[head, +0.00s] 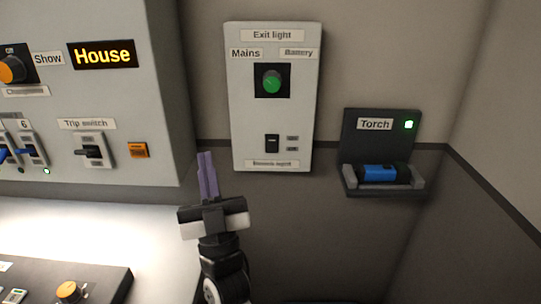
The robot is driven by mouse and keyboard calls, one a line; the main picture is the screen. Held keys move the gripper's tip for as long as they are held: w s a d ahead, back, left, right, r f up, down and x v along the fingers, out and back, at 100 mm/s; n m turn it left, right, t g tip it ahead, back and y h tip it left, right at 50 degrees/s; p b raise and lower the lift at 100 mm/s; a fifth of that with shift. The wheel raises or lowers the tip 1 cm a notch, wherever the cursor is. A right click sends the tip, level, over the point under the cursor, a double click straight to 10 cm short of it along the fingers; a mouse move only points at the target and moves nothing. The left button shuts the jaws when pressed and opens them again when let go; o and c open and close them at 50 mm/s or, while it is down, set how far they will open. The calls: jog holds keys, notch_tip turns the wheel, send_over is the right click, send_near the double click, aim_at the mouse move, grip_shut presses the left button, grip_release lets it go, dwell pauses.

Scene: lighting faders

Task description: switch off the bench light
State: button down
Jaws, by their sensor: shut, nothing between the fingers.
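A black rocker switch (272,143) sits low on the white wall panel titled "Exit light" (245,110). The small label under the switch (275,163) is blurred; it seems to read "Bench light". The bench top (150,230) at the lower left is brightly lit. My gripper (207,155) points up with its purple fingers together and nothing between them. In the picture it is left of the panel and slightly lower than the switch, apart from it. I cannot tell its exact distance from the wall.
A green knob (272,82) sits above the switch. A torch (380,173) lies in a wall holder on the right. A large grey cabinet (160,110) with a trip switch (93,151) stands on the left. A dark console (105,283) rests on the bench.

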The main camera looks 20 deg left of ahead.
aim_at(271, 146)
jog(key=w+d+f+m+h, duration=0.1)
jog(key=w+d+f+h, duration=0.1)
jog(key=f, duration=0.3)
jog(key=w+d+f+m+h+p, duration=0.1)
jog(key=w+d+f+h, duration=0.1)
jog(key=w+f+h, duration=0.2)
jog(key=w+d+f+m+t+h, duration=0.1)
jog(key=w+d+f+m+h, duration=0.1)
jog(key=f, duration=0.4)
jog(key=shift+w+d+h, duration=0.5)
jog(key=shift+w+h, duration=0.15)
jog(key=shift+h, duration=0.35)
jog(key=p+x, duration=0.1)
jog(key=x, duration=0.3)
jog(key=f+p+x, duration=0.1)
jog(key=x, duration=0.3)
jog(key=w+p+x, duration=0.1)
jog(key=p+x, duration=0.1)
jog(key=x, duration=0.2)
jog(key=shift+a+f, duration=0.25)
jog(key=shift+f, duration=0.05)
jog(key=shift+w+a, duration=0.25)
jog(key=shift+w, duration=0.3)
